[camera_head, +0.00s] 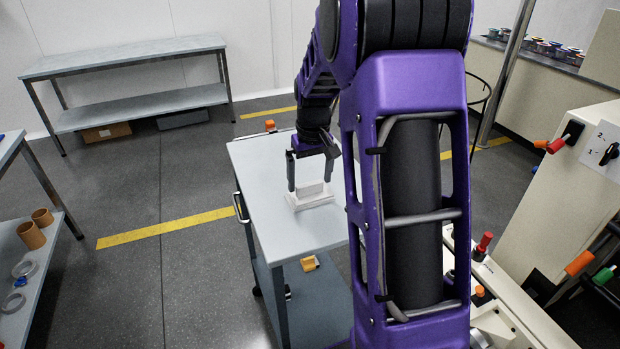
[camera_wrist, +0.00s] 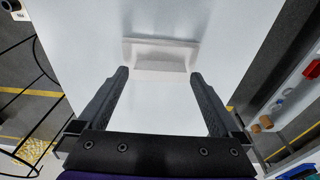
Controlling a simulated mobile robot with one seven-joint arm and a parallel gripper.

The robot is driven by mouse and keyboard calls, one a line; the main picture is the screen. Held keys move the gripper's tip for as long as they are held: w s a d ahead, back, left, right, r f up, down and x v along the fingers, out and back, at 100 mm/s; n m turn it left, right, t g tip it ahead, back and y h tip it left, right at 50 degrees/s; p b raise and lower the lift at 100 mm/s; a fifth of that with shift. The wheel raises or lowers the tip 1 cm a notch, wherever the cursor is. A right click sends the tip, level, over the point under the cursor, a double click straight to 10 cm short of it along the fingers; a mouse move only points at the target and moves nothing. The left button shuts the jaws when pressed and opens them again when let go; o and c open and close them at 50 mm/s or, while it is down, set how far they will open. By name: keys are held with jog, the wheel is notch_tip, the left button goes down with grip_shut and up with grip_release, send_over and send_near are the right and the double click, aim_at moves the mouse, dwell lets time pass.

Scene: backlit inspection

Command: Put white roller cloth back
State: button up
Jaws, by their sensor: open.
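The white roller cloth (camera_head: 311,196) is a pale folded block lying on the light top of a wheeled cart (camera_head: 270,165). In the wrist view the cloth (camera_wrist: 160,56) lies just beyond the fingertips, roughly centred between them, with a raised front part and a flatter part behind. My gripper (camera_head: 309,188) is open and points down over the cart top at the cloth. In the wrist view my gripper (camera_wrist: 158,76) has its two dark fingers wide apart with nothing held between them. I cannot tell how high the fingertips are above the cart top.
A grey two-level bench (camera_head: 130,58) stands at the back left. A shelf at left holds brown cups (camera_head: 31,235) and tape rings (camera_head: 14,301). At right a cream machine (camera_head: 560,190) has coloured handles. The cart top around the cloth is clear.

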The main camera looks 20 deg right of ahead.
aim_at(312, 197)
notch_tip(312, 197, up, 12)
jog(key=s+p, duration=0.1)
jog(key=shift+s+f+p, duration=0.25)
jog(key=shift+p, duration=0.15)
